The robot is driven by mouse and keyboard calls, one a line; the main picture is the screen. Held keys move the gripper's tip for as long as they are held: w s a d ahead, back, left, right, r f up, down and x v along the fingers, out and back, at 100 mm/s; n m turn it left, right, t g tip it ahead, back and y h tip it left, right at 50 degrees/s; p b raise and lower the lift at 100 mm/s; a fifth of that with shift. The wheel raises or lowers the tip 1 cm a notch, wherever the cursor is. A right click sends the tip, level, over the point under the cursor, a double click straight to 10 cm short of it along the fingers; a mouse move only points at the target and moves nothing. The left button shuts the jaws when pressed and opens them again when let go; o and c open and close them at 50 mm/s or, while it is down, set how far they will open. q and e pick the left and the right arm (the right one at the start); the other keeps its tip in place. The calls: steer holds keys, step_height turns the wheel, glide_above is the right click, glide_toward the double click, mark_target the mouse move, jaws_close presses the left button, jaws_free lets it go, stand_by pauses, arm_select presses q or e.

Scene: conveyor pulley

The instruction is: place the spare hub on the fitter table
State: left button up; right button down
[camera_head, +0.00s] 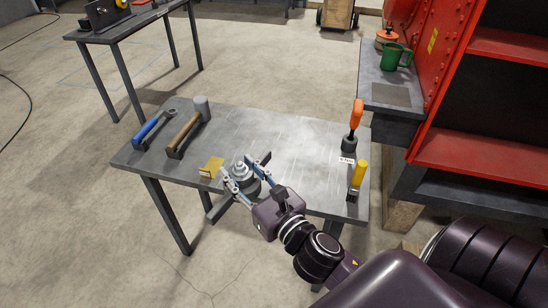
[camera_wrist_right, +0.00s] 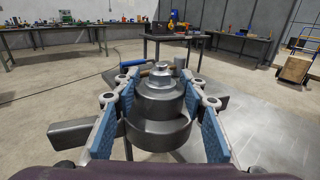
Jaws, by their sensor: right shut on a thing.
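The spare hub (camera_head: 240,171) is a grey stepped round piece with a bolt-like top. It shows large in the right wrist view (camera_wrist_right: 158,108), upright between the two blue-padded fingers. My right gripper (camera_head: 246,174) is shut on it, at the front edge of the grey metal table (camera_head: 285,145), which looks like the fitter table. I cannot tell whether the hub touches the tabletop; its underside is hidden. My left gripper is not in view.
A blue-handled tool (camera_head: 147,131) and a mallet (camera_head: 186,132) lie at the table's left. A yellow card (camera_head: 211,167) stands beside the hub. Orange-handled (camera_head: 355,115) and yellow-handled (camera_head: 358,176) tools are at the right. The table's middle is clear.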

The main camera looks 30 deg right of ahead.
arm_select(q)
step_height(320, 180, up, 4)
steer(key=p, duration=0.4)
arm_select(e)
steer(key=w+d+r+m+h, duration=0.1)
steer(key=w+d+r, duration=0.3)
steer(key=w+d, duration=0.3)
steer(key=w+d+r+h, duration=0.1)
steer(key=w+d+r, duration=0.4)
steer(key=d, duration=0.4)
steer(key=f+b, duration=0.2)
steer(key=f, duration=0.7)
steer(key=f+b, duration=0.3)
steer(key=f, duration=0.7)
steer(key=shift+s+d+f, duration=0.1)
steer(key=shift+d+f, duration=0.1)
steer(key=shift+f, duration=0.1)
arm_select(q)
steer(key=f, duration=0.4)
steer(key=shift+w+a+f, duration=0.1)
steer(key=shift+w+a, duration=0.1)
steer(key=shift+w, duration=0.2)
